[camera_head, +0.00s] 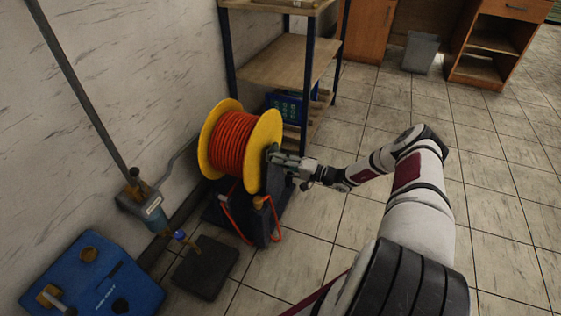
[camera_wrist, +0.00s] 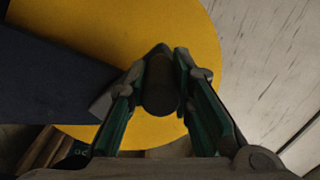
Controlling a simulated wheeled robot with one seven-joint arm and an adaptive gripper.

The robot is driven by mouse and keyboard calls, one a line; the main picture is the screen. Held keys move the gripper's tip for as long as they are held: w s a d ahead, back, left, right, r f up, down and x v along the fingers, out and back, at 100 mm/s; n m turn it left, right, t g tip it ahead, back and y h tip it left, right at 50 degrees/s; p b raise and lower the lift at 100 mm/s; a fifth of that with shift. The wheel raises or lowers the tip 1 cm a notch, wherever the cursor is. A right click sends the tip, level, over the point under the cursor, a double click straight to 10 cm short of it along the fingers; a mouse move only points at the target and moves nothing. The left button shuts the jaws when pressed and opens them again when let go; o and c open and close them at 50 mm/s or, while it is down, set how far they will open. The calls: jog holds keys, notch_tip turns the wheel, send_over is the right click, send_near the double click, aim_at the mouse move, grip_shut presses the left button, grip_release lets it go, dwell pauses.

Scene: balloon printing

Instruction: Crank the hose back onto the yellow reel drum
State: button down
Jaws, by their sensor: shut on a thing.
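The yellow reel drum (camera_head: 209,140) stands by the wall in the head view, with orange hose (camera_head: 236,142) wound in many turns between its two flanges. A loose length of the hose (camera_head: 240,234) hangs below the drum, around the dark stand (camera_head: 262,225). My gripper (camera_head: 275,160) is at the drum's right side. In the wrist view my gripper (camera_wrist: 162,85) is shut on a dark round crank handle (camera_wrist: 161,92), with one finger on each side. The yellow flange (camera_wrist: 200,50) fills the view behind it.
A shelf rack (camera_head: 272,62) stands behind the drum with a blue crate (camera_head: 290,110) low on it. A blue machine (camera_head: 95,285) and a dark pad (camera_head: 205,268) are at the lower left. Tiled floor (camera_head: 500,190) is clear to the right.

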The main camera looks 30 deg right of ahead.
jog(key=shift+s+a+f, duration=0.1)
jog(key=shift+a+f, duration=0.05)
jog(key=shift+a, duration=0.05)
jog(key=c, duration=1.4)
grip_release()
jog(key=shift+d, duration=0.15)
jog(key=shift+s+d, duration=0.25)
jog(key=v, duration=1.1)
jog(key=shift+s, duration=0.15)
